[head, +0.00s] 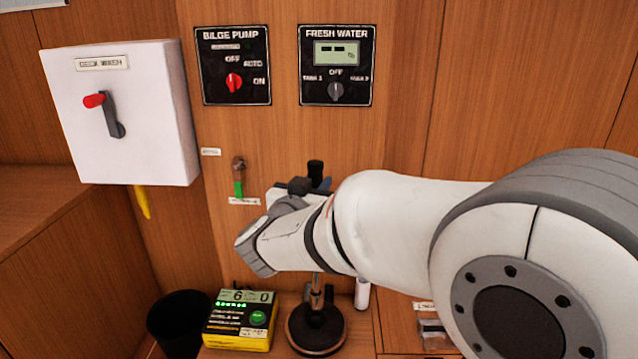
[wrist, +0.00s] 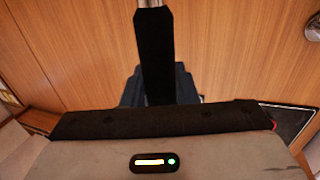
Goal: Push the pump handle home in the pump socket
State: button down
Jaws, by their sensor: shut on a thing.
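The pump handle has a black grip (head: 316,168) that rises just above my gripper (head: 312,186). Its thin metal rod (head: 317,284) shows below my wrist and runs down to a round black base (head: 316,334), where the pump socket appears to be. The handle stands about upright. My wrist hides the handle's middle in the head view, and I cannot tell how deep the rod sits.
A yellow box with a display (head: 240,320) and a black bin (head: 179,320) stand left of the base. A white cylinder (head: 362,293) is close on its right. Behind are a wooden wall with the bilge pump panel (head: 233,65), fresh water panel (head: 337,65) and white switch box (head: 120,110).

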jog(key=shift+f+b, duration=1.6)
jog(key=shift+f, duration=1.2)
jog(key=c, duration=0.7)
grip_release()
jog(key=shift+o, duration=0.2)
jog(key=shift+r, duration=0.1)
notch_tip(320, 180, up, 7)
jog(key=p, duration=0.7)
